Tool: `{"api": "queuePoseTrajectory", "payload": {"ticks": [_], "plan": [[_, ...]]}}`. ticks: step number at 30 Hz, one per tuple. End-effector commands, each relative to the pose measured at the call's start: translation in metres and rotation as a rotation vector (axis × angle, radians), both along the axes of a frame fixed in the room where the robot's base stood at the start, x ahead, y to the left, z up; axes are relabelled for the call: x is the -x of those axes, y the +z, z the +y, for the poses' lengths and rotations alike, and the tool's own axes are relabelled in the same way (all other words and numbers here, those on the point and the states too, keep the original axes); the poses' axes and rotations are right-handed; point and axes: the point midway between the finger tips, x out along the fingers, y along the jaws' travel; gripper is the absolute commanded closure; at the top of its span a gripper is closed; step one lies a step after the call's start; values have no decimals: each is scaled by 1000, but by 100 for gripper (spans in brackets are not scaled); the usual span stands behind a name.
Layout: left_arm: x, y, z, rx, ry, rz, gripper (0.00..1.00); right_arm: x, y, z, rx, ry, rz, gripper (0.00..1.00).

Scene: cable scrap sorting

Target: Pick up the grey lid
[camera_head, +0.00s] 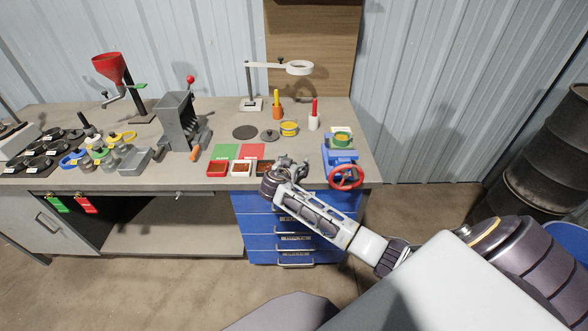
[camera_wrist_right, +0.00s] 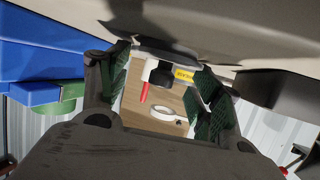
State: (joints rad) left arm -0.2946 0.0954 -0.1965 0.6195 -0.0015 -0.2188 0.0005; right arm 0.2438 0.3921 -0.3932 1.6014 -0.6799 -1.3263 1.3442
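The grey lid (camera_head: 270,135) is a small round disc with a dark knob on top. It lies flat on the workbench, between a dark round disc and a yellow-rimmed tin, and nothing holds it. My right gripper (camera_head: 291,162) is over the bench's front part, nearer to me than the lid and a little to its right. In the right wrist view its green-padded fingers (camera_wrist_right: 161,95) are spread apart with nothing gripped. My left gripper is out of view.
The yellow-rimmed tin (camera_head: 289,129) stands just right of the lid, and the dark disc (camera_head: 245,132) lies to its left. A blue vise (camera_head: 341,160) with a red wheel stands to the right. Small trays (camera_head: 217,169) line the front edge. A ring lamp (camera_head: 299,68) overhangs the back.

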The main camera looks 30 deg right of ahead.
Motion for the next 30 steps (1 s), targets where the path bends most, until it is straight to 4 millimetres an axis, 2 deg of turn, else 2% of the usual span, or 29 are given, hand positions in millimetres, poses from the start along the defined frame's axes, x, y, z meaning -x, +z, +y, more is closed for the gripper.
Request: {"api": "queuePoseTrajectory", "payload": {"ticks": [1,4,17,23,30], "plan": [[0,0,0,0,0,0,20,0,0,0,0,0,0,47],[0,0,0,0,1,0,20,0,0,0,0,0,0,58],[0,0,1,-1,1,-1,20,0,5,0,-1,-1,-1,59],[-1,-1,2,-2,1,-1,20,0,22,0,-2,0,-4,59],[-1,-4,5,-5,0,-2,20,-1,58,1,-3,0,-5,59]]}}
